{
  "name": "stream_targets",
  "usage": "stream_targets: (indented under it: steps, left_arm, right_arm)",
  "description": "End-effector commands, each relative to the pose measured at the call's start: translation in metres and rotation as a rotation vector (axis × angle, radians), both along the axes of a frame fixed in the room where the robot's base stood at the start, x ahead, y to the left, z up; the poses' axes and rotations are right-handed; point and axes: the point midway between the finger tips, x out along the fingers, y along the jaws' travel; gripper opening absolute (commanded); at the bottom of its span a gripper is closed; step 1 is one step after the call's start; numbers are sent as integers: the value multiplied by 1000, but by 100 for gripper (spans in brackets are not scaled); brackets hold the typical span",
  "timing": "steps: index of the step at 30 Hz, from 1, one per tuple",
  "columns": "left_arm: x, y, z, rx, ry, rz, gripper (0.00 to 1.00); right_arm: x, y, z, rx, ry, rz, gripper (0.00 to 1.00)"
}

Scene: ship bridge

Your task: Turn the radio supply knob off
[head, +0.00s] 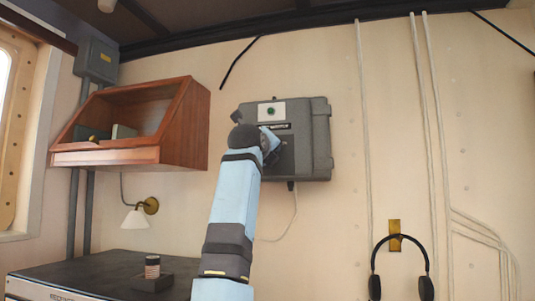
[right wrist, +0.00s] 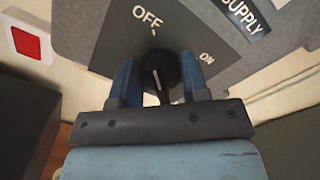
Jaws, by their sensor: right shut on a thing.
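The radio supply box (head: 318,135) is a grey box on the wall in the head view, partly hidden by my right arm. In the right wrist view its dark plate (right wrist: 113,40) carries the labels OFF and ON. The black supply knob (right wrist: 162,70) sits between the blue fingers of my right gripper (right wrist: 159,66), which is shut on it. The white line on the knob points up, roughly toward the OFF mark. In the head view the knob is hidden behind my right gripper (head: 275,148). My left gripper is not in view.
A green lamp (head: 271,111) is on the box's front. A wooden shelf (head: 150,125) and a wall lamp (head: 137,216) are to the left. Headphones (head: 402,265) hang at lower right, near pale cables.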

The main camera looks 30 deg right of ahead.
Motion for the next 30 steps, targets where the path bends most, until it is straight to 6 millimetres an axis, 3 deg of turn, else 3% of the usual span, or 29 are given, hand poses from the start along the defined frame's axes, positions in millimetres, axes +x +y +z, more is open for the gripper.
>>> stream_targets:
  steps: [12,13,15,16,25,30]
  left_arm:
    - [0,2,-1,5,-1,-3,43]
    - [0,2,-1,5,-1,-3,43]
    - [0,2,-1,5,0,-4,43]
    - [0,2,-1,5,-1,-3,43]
    - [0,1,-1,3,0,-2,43]
    - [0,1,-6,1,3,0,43]
  right_arm:
    - [1,0,-2,-3,8,0,18]
    - [1,0,-2,-3,8,0,46]
    - [1,0,-2,-3,8,0,62]
    - [1,0,-1,-3,8,0,65]
    - [-1,2,-1,-4,6,1,65]
    - [-13,17,-2,-3,4,3,65]
